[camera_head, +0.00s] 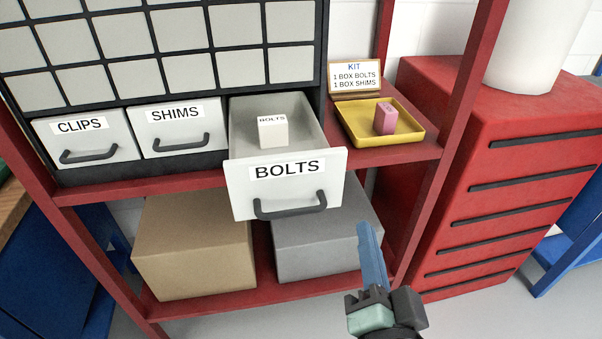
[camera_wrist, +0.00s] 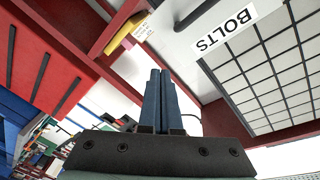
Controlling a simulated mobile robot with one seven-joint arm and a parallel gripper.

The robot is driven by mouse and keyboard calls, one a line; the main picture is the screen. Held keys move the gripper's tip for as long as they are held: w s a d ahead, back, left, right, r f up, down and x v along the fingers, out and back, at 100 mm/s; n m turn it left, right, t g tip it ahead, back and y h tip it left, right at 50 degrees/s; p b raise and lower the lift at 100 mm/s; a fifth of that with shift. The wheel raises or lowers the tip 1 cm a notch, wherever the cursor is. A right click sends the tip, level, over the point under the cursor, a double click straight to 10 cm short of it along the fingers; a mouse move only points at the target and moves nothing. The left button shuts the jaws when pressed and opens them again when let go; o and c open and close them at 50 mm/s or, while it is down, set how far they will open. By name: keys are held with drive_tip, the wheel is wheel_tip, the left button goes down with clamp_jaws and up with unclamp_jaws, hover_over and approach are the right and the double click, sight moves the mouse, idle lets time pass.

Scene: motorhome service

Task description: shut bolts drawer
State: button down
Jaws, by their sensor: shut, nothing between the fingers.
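The bolts drawer (camera_head: 285,187) is pulled out from the shelf unit, its white front labelled BOLTS with a dark bar handle (camera_head: 290,206). A small white box (camera_head: 272,133) marked BOLTS stands inside it. In the wrist view the BOLTS drawer front (camera_wrist: 258,22) shows at the upper right. My gripper (camera_head: 368,232) is below and to the right of the drawer front, apart from the handle. Its blue fingers are together and empty, also in the wrist view (camera_wrist: 158,80).
The clips drawer (camera_head: 86,140) and shims drawer (camera_head: 178,128) are shut at the left. A yellow tray (camera_head: 355,131) with a pink box (camera_head: 385,118) and a kit card (camera_head: 355,77) sits right of the open drawer. A red cabinet (camera_head: 500,165) stands at the right. Boxes fill the lower shelf.

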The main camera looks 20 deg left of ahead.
drive_tip(key=s+a+r+m+g+y+p, duration=0.25)
drive_tip(key=s+m+p, duration=0.35)
drive_tip(key=s+p, duration=0.65)
drive_tip(key=g+p, duration=0.1)
drive_tip(key=p, duration=0.5)
approach(295, 214)
drive_tip(key=shift+h, duration=0.25)
drive_tip(key=x, duration=0.5)
drive_tip(key=shift+w+a+r, duration=0.15)
drive_tip(key=shift+a, duration=0.1)
drive_tip(key=shift+w+a+f, duration=0.25)
drive_tip(key=shift+w+a, duration=0.15)
drive_tip(key=shift+w, duration=0.1)
drive_tip(key=shift+w, duration=0.1)
drive_tip(key=r+b+x, duration=0.1)
drive_tip(key=x, duration=0.5)
drive_tip(key=r+b+x, duration=0.1)
drive_tip(key=x, duration=0.6)
drive_tip(key=r+b+x, duration=0.1)
drive_tip(key=x, duration=0.6)
drive_tip(key=shift+w+a+r+b, duration=0.3)
drive_tip(key=shift+w+r, duration=0.05)
drive_tip(key=shift+w, duration=0.2)
drive_tip(key=shift+w+r, duration=0.15)
drive_tip(key=shift+r, duration=0.25)
